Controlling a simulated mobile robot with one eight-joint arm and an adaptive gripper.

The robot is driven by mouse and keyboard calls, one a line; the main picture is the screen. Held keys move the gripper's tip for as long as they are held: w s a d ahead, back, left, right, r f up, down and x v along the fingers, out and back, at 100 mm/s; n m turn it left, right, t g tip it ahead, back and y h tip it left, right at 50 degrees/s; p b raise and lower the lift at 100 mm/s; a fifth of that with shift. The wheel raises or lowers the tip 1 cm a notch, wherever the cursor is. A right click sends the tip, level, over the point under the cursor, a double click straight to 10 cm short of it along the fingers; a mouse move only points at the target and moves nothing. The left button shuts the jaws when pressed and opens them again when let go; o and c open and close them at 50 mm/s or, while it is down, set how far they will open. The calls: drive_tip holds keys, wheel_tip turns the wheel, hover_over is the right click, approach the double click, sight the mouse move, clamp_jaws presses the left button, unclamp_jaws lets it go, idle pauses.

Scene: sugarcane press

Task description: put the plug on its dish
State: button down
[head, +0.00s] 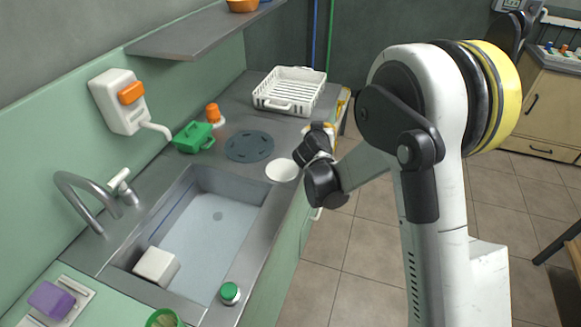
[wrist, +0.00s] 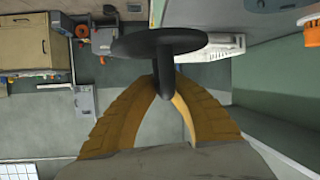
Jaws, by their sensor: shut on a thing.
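My gripper (wrist: 165,98) is shut on the stem of the dark plug (wrist: 150,43); its yellow fingers close around the stem in the wrist view. The plug's wide round disc lies beyond the fingertips. In the head view my gripper (head: 328,127) is held up near the counter's right edge, and I cannot make out the plug there. The small white round dish (head: 282,170) lies empty on the counter by the sink's far right corner, left of and below my gripper in the picture.
The sink (head: 200,245) holds a white block (head: 156,266). A dark round mat (head: 249,146), a green box (head: 194,137), an orange-topped bottle (head: 214,114) and a white rack (head: 289,91) stand beyond it. A shelf (head: 195,35) overhangs the back.

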drive_tip(key=a+f+b, duration=0.1)
drive_tip(key=a+f, duration=0.1)
drive_tip(key=a, duration=0.2)
drive_tip(key=a+f+b, duration=0.2)
drive_tip(key=a+f, duration=0.1)
drive_tip(key=a, duration=0.1)
drive_tip(key=a+f+b, duration=0.1)
drive_tip(key=a+f, duration=0.1)
drive_tip(key=a, duration=0.2)
drive_tip(key=shift+w+f+b, duration=0.35)
drive_tip(key=shift+w+b, duration=0.05)
wheel_tip(320, 180, down, 4)
drive_tip(key=shift+b, duration=1.2)
drive_tip(key=shift+d+r, duration=0.1)
drive_tip(key=shift+r, duration=0.05)
drive_tip(key=c, duration=1.6)
unclamp_jaws()
drive_tip(key=shift+o, duration=0.2)
